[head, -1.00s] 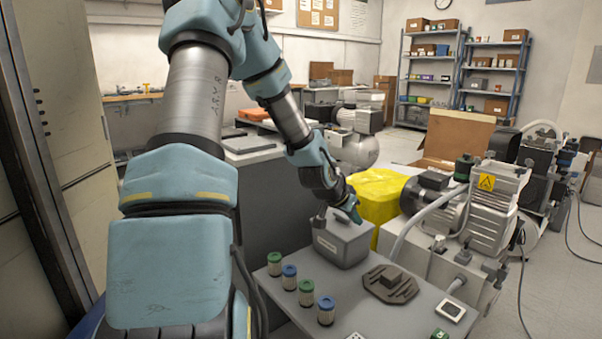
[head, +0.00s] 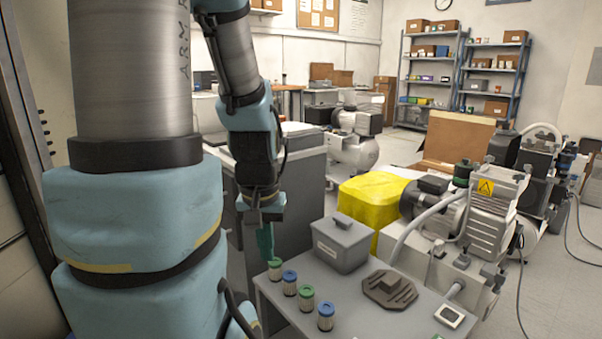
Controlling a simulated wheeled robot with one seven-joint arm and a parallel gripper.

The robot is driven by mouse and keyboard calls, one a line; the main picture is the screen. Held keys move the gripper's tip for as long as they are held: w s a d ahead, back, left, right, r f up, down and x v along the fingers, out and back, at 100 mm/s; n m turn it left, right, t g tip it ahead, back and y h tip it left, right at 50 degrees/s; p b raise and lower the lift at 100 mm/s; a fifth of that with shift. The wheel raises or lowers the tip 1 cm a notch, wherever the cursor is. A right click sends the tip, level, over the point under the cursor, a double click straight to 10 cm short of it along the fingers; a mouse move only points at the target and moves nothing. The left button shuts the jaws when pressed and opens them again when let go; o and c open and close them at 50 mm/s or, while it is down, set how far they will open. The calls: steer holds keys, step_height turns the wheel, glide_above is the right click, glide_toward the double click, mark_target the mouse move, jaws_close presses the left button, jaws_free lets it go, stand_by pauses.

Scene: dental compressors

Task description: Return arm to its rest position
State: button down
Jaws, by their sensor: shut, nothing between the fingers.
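My arm fills the left side of the head view, folded in close to my body. My gripper (head: 265,245) points down and is shut and empty. In the picture it hangs just above the green-capped filter (head: 275,270) at the left end of the small grey table (head: 400,326). I cannot tell how far its fingertips are from that filter. The grey lidded box (head: 341,245) stands to the right of my gripper, apart from it, with its lid on.
A dark grey cabinet (head: 310,190) is behind my gripper. Open floor lies at the right.

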step_height(320, 180, up, 18)
steer(key=p, duration=1.6)
steer(key=shift+p, duration=0.4)
steer(key=shift+r, duration=0.1)
